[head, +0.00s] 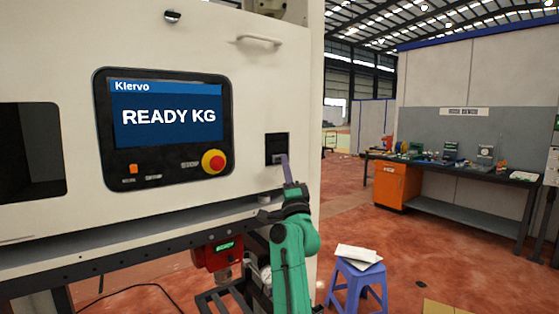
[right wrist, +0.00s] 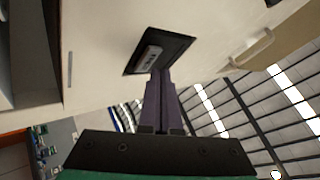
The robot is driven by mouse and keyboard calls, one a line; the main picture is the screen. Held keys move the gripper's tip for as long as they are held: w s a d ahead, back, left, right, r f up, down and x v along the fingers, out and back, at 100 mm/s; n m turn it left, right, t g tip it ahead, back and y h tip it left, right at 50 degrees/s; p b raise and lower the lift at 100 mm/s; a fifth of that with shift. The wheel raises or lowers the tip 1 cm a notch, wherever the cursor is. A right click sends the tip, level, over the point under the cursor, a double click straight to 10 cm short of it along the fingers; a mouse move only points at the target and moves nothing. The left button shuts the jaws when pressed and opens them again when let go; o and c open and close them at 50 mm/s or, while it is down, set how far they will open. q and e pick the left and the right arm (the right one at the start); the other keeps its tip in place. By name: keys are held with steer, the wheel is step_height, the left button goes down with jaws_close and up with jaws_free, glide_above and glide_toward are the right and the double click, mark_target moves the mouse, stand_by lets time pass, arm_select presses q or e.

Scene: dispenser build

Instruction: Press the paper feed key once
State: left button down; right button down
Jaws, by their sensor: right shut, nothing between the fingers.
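A dark square recess (head: 277,143) is set in the cream machine front, right of the screen. A small grey key (head: 278,159) shows low in it. In the right wrist view the grey key (right wrist: 150,57) lies in the dark recess, with lettering too small to read. My right gripper (head: 284,157) is shut and empty, its purple fingers pointing at the recess. In the right wrist view the fingertips (right wrist: 159,72) are right by the key's lower edge. I cannot tell whether they touch it. My left gripper is not in view.
The machine's screen (head: 167,117) reads "READY KG". A red emergency button (head: 213,161) and an orange button (head: 133,169) sit below it. A door handle (head: 259,40) sticks out above the recess. A blue stool (head: 357,282) with papers stands at the lower right.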

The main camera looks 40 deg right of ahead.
steer(key=shift+w, duration=0.35)
steer(key=shift+w, duration=0.35)
stand_by(0.6)
steer(key=shift+s, duration=0.8)
steer(key=s, duration=0.5)
steer(key=shift+a+p, duration=0.1)
steer(key=shift+p, duration=0.25)
stand_by(0.5)
